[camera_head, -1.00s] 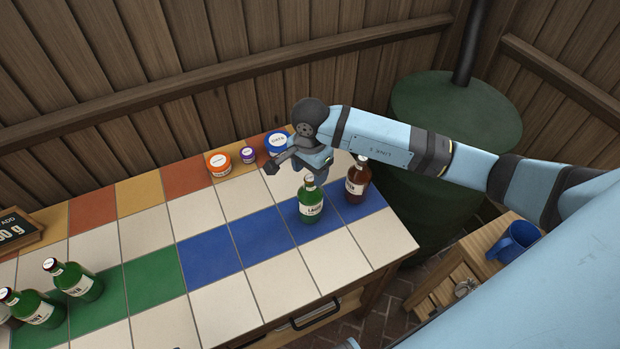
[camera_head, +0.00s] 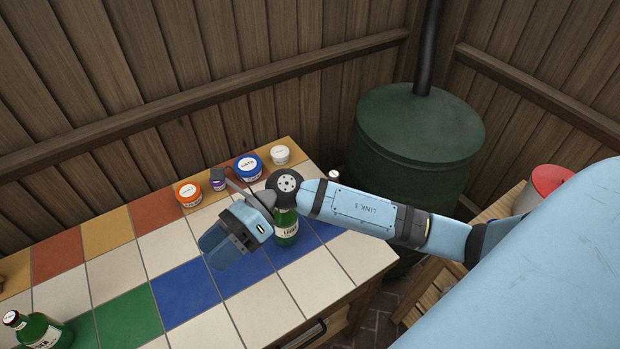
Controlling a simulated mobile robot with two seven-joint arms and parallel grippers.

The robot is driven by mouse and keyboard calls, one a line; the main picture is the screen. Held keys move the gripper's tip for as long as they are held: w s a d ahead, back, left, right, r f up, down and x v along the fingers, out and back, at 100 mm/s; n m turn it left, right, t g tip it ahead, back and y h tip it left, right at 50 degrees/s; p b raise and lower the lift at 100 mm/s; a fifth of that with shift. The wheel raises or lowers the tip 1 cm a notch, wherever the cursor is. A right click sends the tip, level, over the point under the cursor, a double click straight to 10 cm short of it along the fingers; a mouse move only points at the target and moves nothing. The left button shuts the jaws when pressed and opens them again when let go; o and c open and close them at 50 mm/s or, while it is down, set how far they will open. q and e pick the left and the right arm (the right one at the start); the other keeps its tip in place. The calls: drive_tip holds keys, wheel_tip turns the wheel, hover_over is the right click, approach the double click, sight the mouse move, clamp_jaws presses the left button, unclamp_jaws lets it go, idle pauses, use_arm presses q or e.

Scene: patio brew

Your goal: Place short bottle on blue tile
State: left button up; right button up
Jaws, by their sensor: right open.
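A green bottle with a lager label (camera_head: 286,230) stands upright on the blue tiles (camera_head: 186,292), its top hidden behind my right arm. Another bottle's white cap (camera_head: 334,174) shows just behind that arm; its body is mostly hidden. A third green bottle (camera_head: 40,331) stands at the lower left. I cannot tell from this view which one is the short bottle. My right gripper (camera_head: 222,240) is open and empty above the blue row, left of the lager bottle. My left gripper is not in view.
Orange (camera_head: 188,194), blue (camera_head: 248,167) and white (camera_head: 280,155) lidded tubs line the table's back edge, with a small purple one (camera_head: 218,181) partly covered by my arm. A green barrel (camera_head: 415,140) stands behind the table. White tiles (camera_head: 265,316) in front are clear.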

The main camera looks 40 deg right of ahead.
drive_tip(key=w+d+f+m+t+h, duration=0.1)
drive_tip(key=d+f+m+t+h, duration=0.25)
drive_tip(key=m+t, duration=0.9)
drive_tip(key=d+f+m+t+h, duration=0.2)
drive_tip(key=d+f+m+t, duration=0.3)
drive_tip(key=m, duration=1.5)
drive_tip(key=s+d+f+m+g+h, duration=0.1)
drive_tip(key=s+f+m+h, duration=0.1)
drive_tip(key=s+f+m, duration=0.1)
drive_tip(key=s+d+f+m+g+h, duration=0.2)
drive_tip(key=s+f+m, duration=0.2)
drive_tip(key=f+m, duration=0.2)
drive_tip(key=s+d+f+m+g+h, duration=0.1)
drive_tip(key=s+f+m+h, duration=0.1)
drive_tip(key=s+f+m, duration=0.2)
drive_tip(key=shift+s+d+f+m+g+h, duration=0.15)
drive_tip(key=shift+f+m+g+h, duration=0.15)
drive_tip(key=shift+f+m, duration=0.3)
